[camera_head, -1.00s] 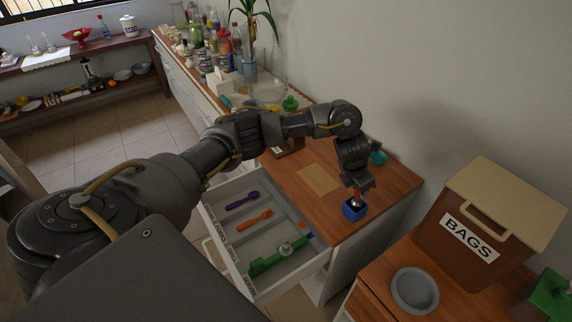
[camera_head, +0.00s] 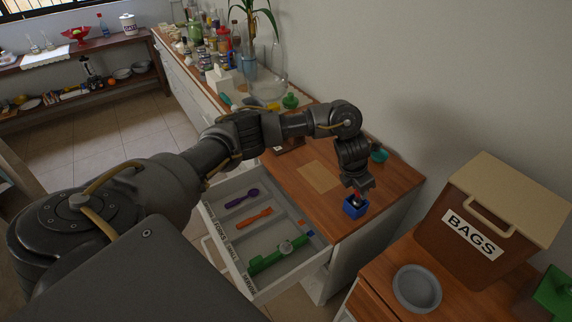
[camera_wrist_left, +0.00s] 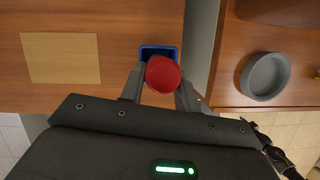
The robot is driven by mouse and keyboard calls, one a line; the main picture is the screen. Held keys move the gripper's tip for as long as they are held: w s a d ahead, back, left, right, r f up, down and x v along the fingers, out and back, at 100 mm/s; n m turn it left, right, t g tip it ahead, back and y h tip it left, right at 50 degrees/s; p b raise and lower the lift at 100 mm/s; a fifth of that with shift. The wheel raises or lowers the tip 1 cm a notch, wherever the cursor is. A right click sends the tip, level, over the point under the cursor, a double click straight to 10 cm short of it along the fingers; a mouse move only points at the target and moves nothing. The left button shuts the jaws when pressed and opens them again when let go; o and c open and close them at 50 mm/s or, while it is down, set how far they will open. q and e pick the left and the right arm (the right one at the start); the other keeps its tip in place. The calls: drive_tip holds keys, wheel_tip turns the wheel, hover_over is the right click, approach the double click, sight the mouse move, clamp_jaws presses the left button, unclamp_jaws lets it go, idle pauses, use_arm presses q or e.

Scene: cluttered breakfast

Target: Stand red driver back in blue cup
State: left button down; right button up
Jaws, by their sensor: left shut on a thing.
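The blue cup (camera_head: 354,208) stands on the wooden counter near its right front corner. In the left wrist view its blue rim (camera_wrist_left: 158,48) shows behind the red driver. My left gripper (camera_head: 358,193) points down right above the cup. It is shut on the red driver, whose round red end (camera_wrist_left: 163,74) sits between the two fingers (camera_wrist_left: 162,92) in the left wrist view. The driver's lower part is hidden by the handle and gripper; it looks in line with the cup, but I cannot tell how deep it reaches. My right gripper is not in view.
An open drawer (camera_head: 214,220) below the counter holds a purple tool (camera_head: 242,198), an orange tool (camera_head: 254,218) and a green tool (camera_head: 278,256). A tan mat (camera_head: 319,178) lies left of the cup. A BAGS box (camera_head: 480,225) and grey bowl (camera_head: 417,288) stand at right.

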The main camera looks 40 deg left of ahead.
use_arm(q)
drive_tip(key=shift+f+b, duration=0.45)
drive_tip(key=shift+f, duration=0.15)
drive_tip(key=c, duration=0.9)
unclamp_jaws()
drive_tip(key=shift+r, duration=0.1)
drive_tip(key=shift+c, duration=0.2)
drive_tip(key=shift+s+r, duration=0.1)
drive_tip(key=shift+r, duration=0.25)
drive_tip(key=v, duration=1)
